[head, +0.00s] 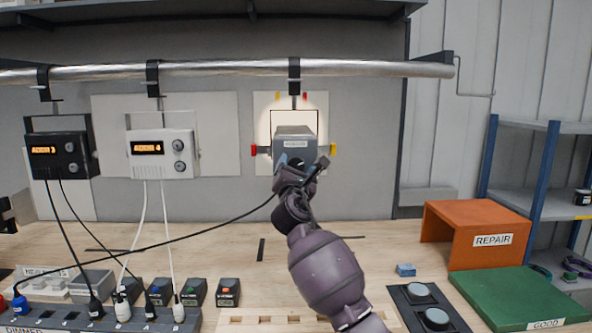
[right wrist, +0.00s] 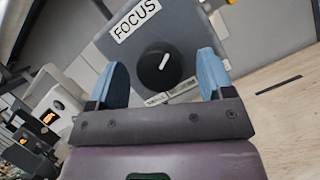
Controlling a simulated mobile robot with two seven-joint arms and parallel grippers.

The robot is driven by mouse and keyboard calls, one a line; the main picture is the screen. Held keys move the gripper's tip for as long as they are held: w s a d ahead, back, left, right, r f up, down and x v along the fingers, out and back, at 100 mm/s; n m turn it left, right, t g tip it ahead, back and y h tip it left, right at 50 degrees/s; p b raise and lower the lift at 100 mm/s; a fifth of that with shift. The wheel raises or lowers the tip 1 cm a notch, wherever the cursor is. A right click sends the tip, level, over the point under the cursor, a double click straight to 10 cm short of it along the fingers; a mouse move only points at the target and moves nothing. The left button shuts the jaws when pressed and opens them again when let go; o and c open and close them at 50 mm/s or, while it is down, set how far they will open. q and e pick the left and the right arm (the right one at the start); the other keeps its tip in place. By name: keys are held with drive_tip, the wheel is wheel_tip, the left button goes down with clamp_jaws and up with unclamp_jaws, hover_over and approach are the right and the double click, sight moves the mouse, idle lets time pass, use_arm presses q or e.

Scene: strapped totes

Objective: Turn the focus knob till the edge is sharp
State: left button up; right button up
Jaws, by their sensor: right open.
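A grey lamp (head: 295,143) hangs from the pipe in front of a pale panel (head: 262,115) on the wall. A bright patch of light (head: 311,117) shows behind its top; I cannot tell how sharp its edge is. In the right wrist view the lamp's grey back (right wrist: 112,62) carries a FOCUS label (right wrist: 136,19) and a round black focus knob (right wrist: 150,72) with a white pointer mark. My right gripper (right wrist: 161,76) is open, its blue fingers either side of the knob with gaps. In the head view the gripper (head: 291,166) hides the knob. My left gripper is not in view.
Black (head: 60,160) and white (head: 158,160) units with orange displays hang left on the pipe (head: 220,69). A cable crosses to the lamp. A dimmer strip (head: 60,318) with plugs lies front left. The orange REPAIR box (head: 480,218) and green GOOD tray (head: 515,297) stand right.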

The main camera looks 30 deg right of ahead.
drive_tip(key=v, duration=1)
drive_tip(key=shift+s+a+f+b, duration=0.2)
drive_tip(key=shift+s+b, duration=0.05)
drive_tip(key=shift+b, duration=0.05)
